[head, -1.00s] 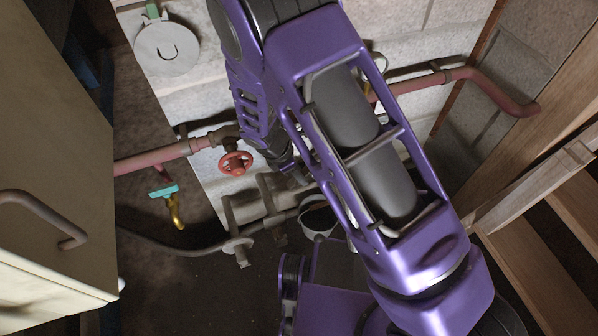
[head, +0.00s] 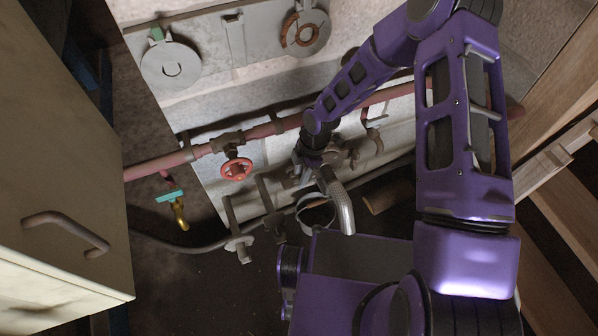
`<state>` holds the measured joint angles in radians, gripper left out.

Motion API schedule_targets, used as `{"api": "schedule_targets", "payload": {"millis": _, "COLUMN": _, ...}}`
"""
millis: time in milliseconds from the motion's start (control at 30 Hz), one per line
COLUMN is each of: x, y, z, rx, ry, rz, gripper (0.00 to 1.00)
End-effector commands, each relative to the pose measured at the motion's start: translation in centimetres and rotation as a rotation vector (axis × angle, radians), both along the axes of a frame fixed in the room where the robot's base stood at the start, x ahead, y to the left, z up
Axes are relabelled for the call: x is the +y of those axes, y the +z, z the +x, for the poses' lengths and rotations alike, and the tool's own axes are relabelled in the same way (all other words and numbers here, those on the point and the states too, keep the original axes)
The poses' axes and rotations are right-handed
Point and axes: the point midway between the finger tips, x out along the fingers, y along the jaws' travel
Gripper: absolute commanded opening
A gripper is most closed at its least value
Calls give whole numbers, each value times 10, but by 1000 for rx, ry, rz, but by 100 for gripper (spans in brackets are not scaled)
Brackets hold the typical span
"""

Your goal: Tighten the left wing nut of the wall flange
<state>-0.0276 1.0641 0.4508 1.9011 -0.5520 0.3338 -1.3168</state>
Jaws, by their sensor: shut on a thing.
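My gripper (head: 306,172) is low at the wall, below the red pipe and right of the red valve wheel. It points at the left side of the wall flange area, where a grey ribbed metal hose (head: 342,206) curves down. The fingers are small and dark and look shut at the left wing nut, but the nut itself is hidden by them. A brownish fitting (head: 351,156) shows just right of the gripper; I cannot tell whether it is the other wing nut.
The red pipe (head: 265,130) with its red valve wheel (head: 236,169) runs across the wall. A teal-handled brass valve (head: 176,207) hangs at left. A cream cabinet (head: 60,170) stands far left, wooden framing (head: 560,180) at right. A clamp ring (head: 315,212) is below the gripper.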

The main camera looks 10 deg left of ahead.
Motion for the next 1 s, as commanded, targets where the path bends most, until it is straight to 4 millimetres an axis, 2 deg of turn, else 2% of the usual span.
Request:
{"api": "schedule_targets", "payload": {"millis": 400, "x": -2, "y": -2, "z": 3, "rx": 82, "ry": -3, "rz": 140, "gripper": 0}}
{"api": "schedule_targets", "payload": {"millis": 1000, "x": -2, "y": -3, "z": 2, "rx": 96, "ry": 0, "rz": 161, "gripper": 0}}
